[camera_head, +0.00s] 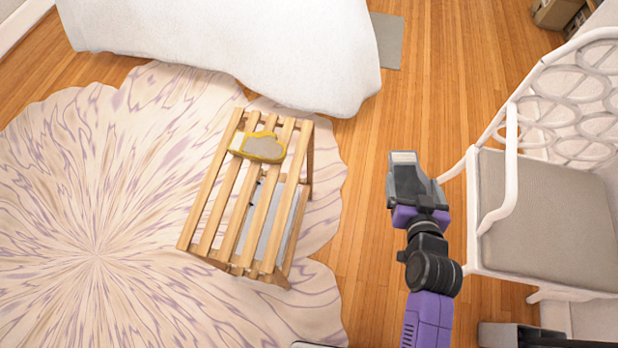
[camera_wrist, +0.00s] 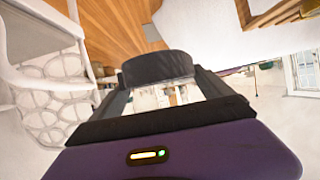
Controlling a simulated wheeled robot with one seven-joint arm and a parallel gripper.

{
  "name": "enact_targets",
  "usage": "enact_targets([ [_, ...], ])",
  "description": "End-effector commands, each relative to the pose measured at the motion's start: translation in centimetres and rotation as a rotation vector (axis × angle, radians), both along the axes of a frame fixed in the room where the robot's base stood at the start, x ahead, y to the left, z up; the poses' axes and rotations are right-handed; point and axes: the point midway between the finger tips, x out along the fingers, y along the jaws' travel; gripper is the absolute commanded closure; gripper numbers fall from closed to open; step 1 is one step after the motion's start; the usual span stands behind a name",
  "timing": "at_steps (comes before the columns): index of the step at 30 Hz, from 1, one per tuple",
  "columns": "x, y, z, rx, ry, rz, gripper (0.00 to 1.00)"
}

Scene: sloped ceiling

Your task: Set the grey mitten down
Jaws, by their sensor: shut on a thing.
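My gripper (camera_head: 404,172) hangs over the wood floor between the slatted bench and the white chair. In the wrist view my gripper (camera_wrist: 160,88) is shut on a dark grey padded thing, the grey mitten (camera_wrist: 158,68), which spans the fingertips. Its full outline cannot be told. In the head view it blends with the dark fingers. A second mitten-shaped thing, light grey with a yellow edge (camera_head: 262,147), lies flat on the far end of the slatted wooden bench (camera_head: 229,195), well left of my gripper.
The bench's near slats are bare; a pale thing (camera_head: 268,225) shows beneath them. A white chair with a grey seat (camera_head: 540,215) stands close at right. A white-draped piece (camera_head: 230,45) is at the back. A patterned rug (camera_head: 90,200) lies left. Floor (camera_head: 375,130) is clear between.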

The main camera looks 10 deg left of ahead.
Motion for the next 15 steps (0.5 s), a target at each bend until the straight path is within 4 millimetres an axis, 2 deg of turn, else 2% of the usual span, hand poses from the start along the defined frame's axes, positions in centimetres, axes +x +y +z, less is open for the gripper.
enact_targets([
  [1, 0.4, -0.2, -2.6, -0.001, -0.001, -0.003, 0.50],
  [7, 1.9, 0.0, -6.9, -0.006, -0.001, 0.006, 0.50],
  [11, 3.3, 2.1, -7.8, -0.008, -0.005, 0.059, 0.50],
  [14, 4.5, 5.9, -6.8, -0.009, -0.008, 0.145, 0.50],
  [15, 4.8, 7.8, -6.0, -0.010, -0.009, 0.186, 0.50],
])
